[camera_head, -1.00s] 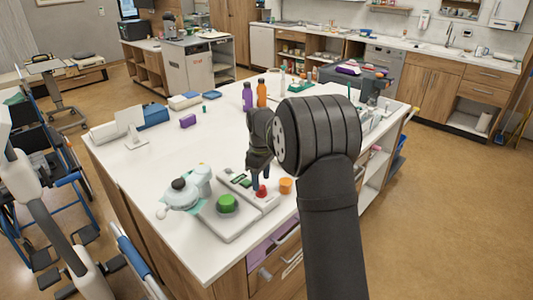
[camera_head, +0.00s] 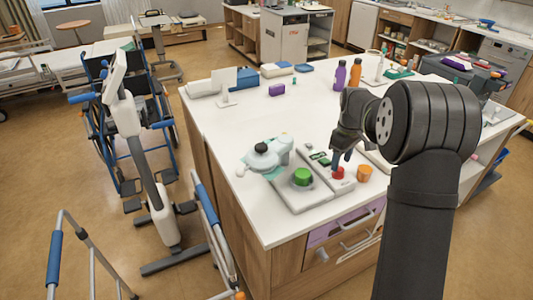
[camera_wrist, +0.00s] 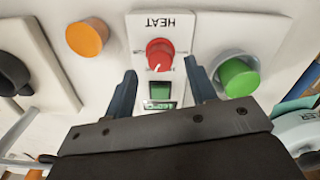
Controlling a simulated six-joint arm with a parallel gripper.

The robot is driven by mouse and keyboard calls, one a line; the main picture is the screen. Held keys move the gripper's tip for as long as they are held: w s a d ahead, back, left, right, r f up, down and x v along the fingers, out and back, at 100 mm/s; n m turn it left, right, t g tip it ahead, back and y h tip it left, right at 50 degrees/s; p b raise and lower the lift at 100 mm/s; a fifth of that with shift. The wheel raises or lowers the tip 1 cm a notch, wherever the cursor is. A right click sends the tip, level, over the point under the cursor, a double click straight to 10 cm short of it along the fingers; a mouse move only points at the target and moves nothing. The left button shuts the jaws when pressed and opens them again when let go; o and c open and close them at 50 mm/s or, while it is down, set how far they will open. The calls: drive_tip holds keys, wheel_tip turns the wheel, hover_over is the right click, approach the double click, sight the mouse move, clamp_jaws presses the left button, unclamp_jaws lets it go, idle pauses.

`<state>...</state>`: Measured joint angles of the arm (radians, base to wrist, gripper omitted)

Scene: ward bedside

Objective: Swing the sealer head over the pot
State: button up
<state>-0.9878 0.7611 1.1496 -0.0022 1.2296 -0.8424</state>
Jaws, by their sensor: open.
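The sealer head (camera_head: 268,160) is a pale grey-blue body with a dark knob on top, at the left of the white sealer base (camera_head: 309,199); a corner of it shows at the right edge of the wrist view (camera_wrist: 303,130). A green pot (camera_head: 302,176) sits in a grey ring on the base, to the right of the head, with nothing over it. It also shows in the wrist view (camera_wrist: 239,78). My gripper (camera_wrist: 158,76) is open, its fingers on either side of the HEAT panel, close to the red knob (camera_wrist: 160,53). No object is held.
An orange pot (camera_head: 364,173) stands on the white worktop (camera_head: 250,118) right of the base. The worktop's middle is clear.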

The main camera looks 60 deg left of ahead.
drive_tip(key=shift+a, duration=0.1)
drive_tip(key=shift+c, duration=0.4)
drive_tip(key=shift+a+r+t+y, duration=0.25)
drive_tip(key=shift+a+t+y, duration=0.25)
drive_tip(key=shift+t, duration=0.2)
drive_tip(key=a+t+y, duration=0.1)
drive_tip(key=s+a+r+t+y, duration=0.1)
drive_tip(key=r+n+t+y, duration=0.1)
drive_tip(key=y, duration=0.1)
drive_tip(key=shift+s+a, duration=0.4)
drive_tip(key=s+d+r+n+g+y, duration=0.1)
drive_tip(key=s+d+n+g+y, duration=0.35)
drive_tip(key=s, duration=0.85)
drive_tip(key=s+d+n+g+y, duration=0.4)
drive_tip(key=s+d+n+y, duration=0.2)
drive_tip(key=s, duration=0.7)
drive_tip(key=x, duration=1.7)
drive_tip(key=shift+w+f+t, duration=0.3)
drive_tip(key=shift+w+t, duration=0.05)
drive_tip(key=shift+t, duration=0.1)
drive_tip(key=shift+m, duration=0.25)
clamp_jaws()
